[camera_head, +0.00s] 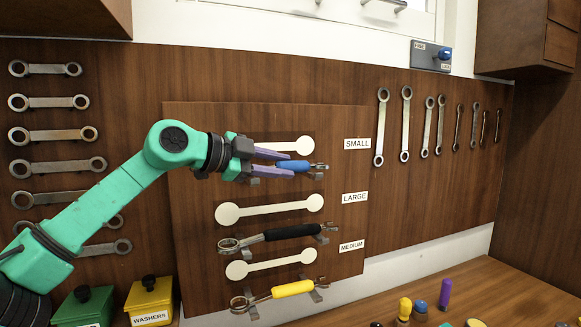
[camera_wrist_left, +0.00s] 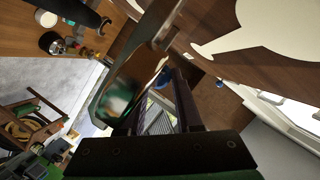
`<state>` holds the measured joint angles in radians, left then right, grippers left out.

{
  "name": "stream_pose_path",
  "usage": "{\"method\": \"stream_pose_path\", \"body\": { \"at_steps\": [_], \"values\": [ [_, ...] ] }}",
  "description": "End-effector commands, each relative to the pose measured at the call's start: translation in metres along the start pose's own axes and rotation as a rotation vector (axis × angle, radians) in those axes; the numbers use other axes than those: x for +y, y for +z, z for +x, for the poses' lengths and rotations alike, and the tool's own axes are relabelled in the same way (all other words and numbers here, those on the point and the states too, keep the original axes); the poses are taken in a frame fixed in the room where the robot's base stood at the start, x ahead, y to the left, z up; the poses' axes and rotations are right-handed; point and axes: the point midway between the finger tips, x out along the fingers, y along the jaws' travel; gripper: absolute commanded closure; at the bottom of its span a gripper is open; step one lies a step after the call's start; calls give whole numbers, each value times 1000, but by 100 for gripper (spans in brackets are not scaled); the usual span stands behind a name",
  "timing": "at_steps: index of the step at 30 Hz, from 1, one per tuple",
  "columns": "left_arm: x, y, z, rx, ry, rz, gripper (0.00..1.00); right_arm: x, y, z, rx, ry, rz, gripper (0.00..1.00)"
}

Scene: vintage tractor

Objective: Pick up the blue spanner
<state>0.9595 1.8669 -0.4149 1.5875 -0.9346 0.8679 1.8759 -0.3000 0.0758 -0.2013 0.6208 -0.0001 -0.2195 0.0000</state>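The blue spanner (camera_head: 294,166) hangs level on a holder at the top of the wooden panel, beside the SMALL label. My left gripper (camera_head: 290,164) reaches in from the left, with one purple finger above the blue handle's near end and one below. The fingers look apart, with the handle between their tips; I cannot tell whether they touch it. The spanner's left part is hidden by the gripper. In the left wrist view, a large blurred metal part (camera_wrist_left: 133,88) is close to the camera, with a little blue behind it. My right gripper is not in view.
Below hang a black-handled spanner (camera_head: 290,231) by LARGE and a yellow-handled spanner (camera_head: 291,289) by MEDIUM. Metal spanners (camera_head: 45,69) line the wall on both sides. A yellow WASHERS box (camera_head: 149,302) and a green box (camera_head: 83,306) stand at lower left.

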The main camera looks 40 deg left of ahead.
Motion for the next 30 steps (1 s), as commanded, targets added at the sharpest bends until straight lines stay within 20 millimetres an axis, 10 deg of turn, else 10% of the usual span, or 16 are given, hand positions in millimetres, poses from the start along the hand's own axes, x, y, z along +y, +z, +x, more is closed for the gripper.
{"method": "stream_pose_path", "body": {
  "at_steps": [30],
  "values": [
    [-1,0,-1,0,-2,0,100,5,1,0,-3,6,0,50]
  ]
}}
